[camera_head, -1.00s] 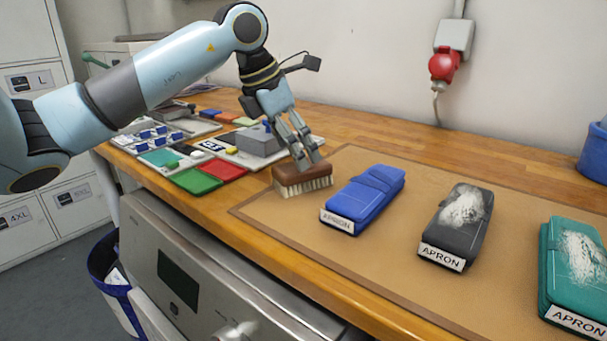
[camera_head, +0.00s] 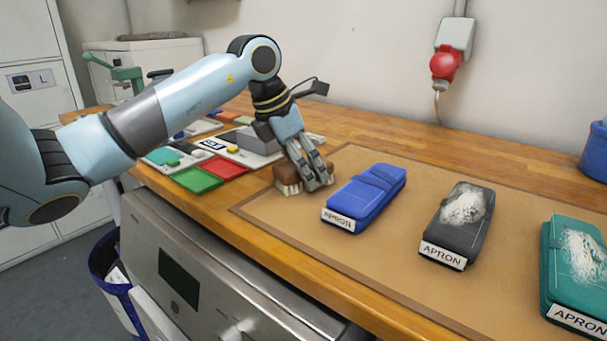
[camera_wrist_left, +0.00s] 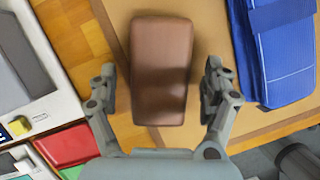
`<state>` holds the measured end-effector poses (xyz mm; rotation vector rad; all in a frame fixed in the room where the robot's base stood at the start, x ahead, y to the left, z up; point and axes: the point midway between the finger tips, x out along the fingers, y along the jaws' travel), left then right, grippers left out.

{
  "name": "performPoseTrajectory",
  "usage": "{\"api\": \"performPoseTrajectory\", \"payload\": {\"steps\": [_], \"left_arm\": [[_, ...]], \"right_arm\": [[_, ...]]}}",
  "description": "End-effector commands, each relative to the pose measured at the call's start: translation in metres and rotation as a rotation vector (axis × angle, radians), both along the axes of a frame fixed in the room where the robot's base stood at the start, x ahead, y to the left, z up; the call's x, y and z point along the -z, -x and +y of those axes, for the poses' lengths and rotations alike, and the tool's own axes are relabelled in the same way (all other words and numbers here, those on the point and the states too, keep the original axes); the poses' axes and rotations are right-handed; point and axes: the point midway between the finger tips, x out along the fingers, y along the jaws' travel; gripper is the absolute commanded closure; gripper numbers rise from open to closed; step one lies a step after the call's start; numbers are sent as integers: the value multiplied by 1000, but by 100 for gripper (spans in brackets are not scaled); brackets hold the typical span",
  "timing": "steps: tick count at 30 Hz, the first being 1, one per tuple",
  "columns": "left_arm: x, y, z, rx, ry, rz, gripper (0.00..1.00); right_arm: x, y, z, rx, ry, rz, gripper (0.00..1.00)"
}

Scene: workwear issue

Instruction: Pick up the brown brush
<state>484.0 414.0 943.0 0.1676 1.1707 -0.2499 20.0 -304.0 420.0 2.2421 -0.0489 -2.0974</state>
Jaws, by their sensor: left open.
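In the left wrist view, the brush's brown top (camera_wrist_left: 161,70) lies between the two spread fingers of the left gripper (camera_wrist_left: 160,88), with a gap visible on each side. The left gripper is open and holds nothing. My right gripper is not in view.
A blue folded apron (camera_head: 365,197) lies close to the right of the brush. A grey apron (camera_head: 458,222) and a teal apron (camera_head: 575,270) lie farther right on the mat (camera_head: 300,230). Green and red cards (camera_head: 196,180) and trays lie to the left.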

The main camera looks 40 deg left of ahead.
Motion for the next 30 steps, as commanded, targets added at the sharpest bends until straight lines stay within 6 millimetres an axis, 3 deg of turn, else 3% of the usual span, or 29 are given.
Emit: {"api": "performPoseTrajectory", "payload": {"steps": [15, 30], "left_arm": [[2, 0, 0, 0, 0, 0, 17], [2, 0, 0, 0, 0, -1, 81]], "right_arm": [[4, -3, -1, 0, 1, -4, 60], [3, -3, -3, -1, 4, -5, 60]]}}
